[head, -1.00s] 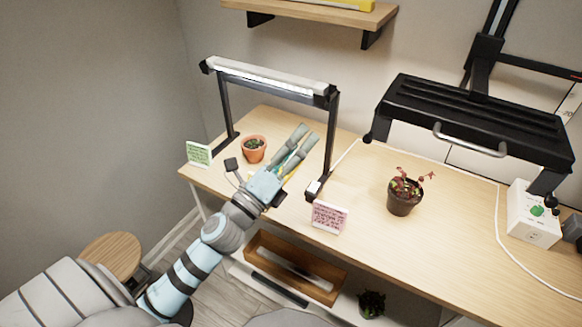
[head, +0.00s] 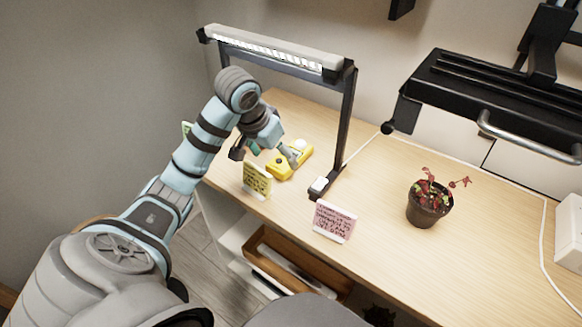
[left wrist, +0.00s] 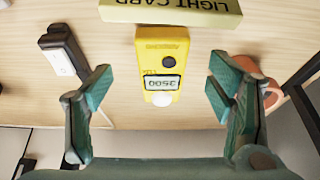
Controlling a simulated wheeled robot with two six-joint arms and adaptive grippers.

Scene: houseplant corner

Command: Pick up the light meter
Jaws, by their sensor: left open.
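The light meter (head: 300,165) is a yellow handheld device with a white dome, lying on the desk under the lamp frame. In the left wrist view the light meter (left wrist: 162,45) shows its display and dome, centred between my fingers. My left gripper (head: 272,152) is open above it, with one finger to each side; the wrist view shows the open left gripper (left wrist: 158,88) with a gap between each fingertip and the meter. In the head view the gripper hides part of the meter. My right gripper is not in view.
A yellow card (head: 257,180) stands close in front of the meter. The lamp (head: 275,50) spans above, its post and white switch to the right. A terracotta pot (left wrist: 270,95) is beside one finger. A pink card (head: 334,222) and potted plant (head: 424,208) stand further right.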

